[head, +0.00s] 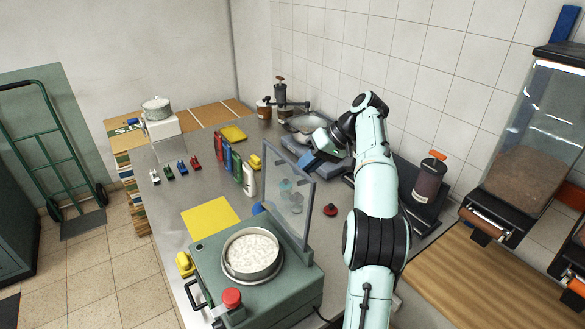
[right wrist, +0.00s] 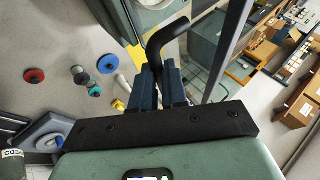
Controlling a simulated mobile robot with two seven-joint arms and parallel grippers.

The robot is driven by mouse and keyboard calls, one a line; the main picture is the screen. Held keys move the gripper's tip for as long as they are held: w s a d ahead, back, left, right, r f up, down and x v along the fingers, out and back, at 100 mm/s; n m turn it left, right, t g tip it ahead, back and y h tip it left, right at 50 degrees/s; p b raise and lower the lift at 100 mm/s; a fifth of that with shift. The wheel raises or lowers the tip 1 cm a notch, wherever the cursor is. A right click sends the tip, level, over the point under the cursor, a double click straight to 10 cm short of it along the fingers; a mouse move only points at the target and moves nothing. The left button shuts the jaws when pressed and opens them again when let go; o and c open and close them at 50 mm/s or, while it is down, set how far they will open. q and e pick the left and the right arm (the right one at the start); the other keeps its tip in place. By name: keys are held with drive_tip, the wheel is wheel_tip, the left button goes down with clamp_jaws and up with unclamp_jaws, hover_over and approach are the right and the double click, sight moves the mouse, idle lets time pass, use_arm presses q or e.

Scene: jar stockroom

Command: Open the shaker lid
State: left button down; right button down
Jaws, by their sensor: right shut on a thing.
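The shaker (head: 215,284) is a green box at the front with a round pan (head: 252,262) of white grains on top and a red knob (head: 231,298). Its clear, framed lid (head: 289,190) stands raised, close to upright, at the back of the box. My right gripper (head: 308,158) is behind the lid's top edge. In the right wrist view its blue fingers (right wrist: 160,80) are shut on a bent black handle (right wrist: 166,38), beside the lid's dark frame (right wrist: 238,30). In the head view the handle is hidden. My left gripper is not in view.
A dark jar (head: 429,181) and a dispenser (head: 535,125) stand further right.

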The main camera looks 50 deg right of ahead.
drive_tip(key=shift+s+d+f, duration=0.15)
drive_tip(key=shift+d+f, duration=0.25)
drive_tip(key=shift+f, duration=0.3)
drive_tip(key=c, duration=1.4)
unclamp_jaws()
drive_tip(key=shift+c, duration=0.2)
drive_tip(key=o, duration=0.3)
drive_tip(key=shift+d, duration=0.1)
drive_tip(key=shift+d+r, duration=0.1)
drive_tip(key=shift+r, duration=0.05)
drive_tip(key=shift+w+a+r, duration=0.15)
drive_tip(key=shift+w+a, duration=0.05)
